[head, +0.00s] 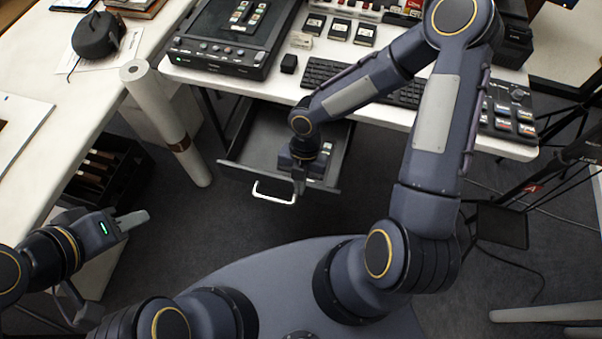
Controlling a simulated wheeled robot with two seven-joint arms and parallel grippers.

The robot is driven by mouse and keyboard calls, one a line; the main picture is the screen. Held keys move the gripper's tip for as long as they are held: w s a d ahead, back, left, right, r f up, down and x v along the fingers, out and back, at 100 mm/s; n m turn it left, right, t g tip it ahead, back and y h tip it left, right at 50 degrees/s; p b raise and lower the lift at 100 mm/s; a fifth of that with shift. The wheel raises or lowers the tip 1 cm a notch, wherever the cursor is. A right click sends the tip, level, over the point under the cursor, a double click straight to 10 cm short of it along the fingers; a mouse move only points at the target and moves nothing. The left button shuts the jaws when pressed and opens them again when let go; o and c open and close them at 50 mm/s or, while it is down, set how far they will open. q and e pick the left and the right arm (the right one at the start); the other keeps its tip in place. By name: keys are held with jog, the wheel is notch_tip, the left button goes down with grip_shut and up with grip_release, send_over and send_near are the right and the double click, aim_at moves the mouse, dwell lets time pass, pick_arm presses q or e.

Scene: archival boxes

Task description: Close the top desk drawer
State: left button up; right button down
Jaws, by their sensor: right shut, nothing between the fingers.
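The top desk drawer (258,138) is a dark grey tray standing pulled out from under the white desk (225,82). Its front panel carries a white bar handle (273,197). My right gripper (299,186) points down at the drawer's front edge, by the right end of the handle. It is shut with nothing in it, and I cannot tell whether it touches the front.
A keyboard (322,72), a control console (232,35) and small cases crowd the desk top. A rolled paper tube (160,115) leans left of the drawer. A dark crate (105,172) stands on the floor at left. The carpet before the drawer is clear.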

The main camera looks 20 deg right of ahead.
pick_arm(q)
jog(key=shift+r+p, duration=0.4)
jog(key=shift+p, duration=0.1)
pick_arm(e)
jog(key=f, duration=0.1)
jog(key=w+d+f, duration=0.1)
jog(key=f, duration=0.1)
jog(key=w+f, duration=0.1)
jog(key=shift+d+f, duration=0.2)
jog(key=shift+w, duration=0.1)
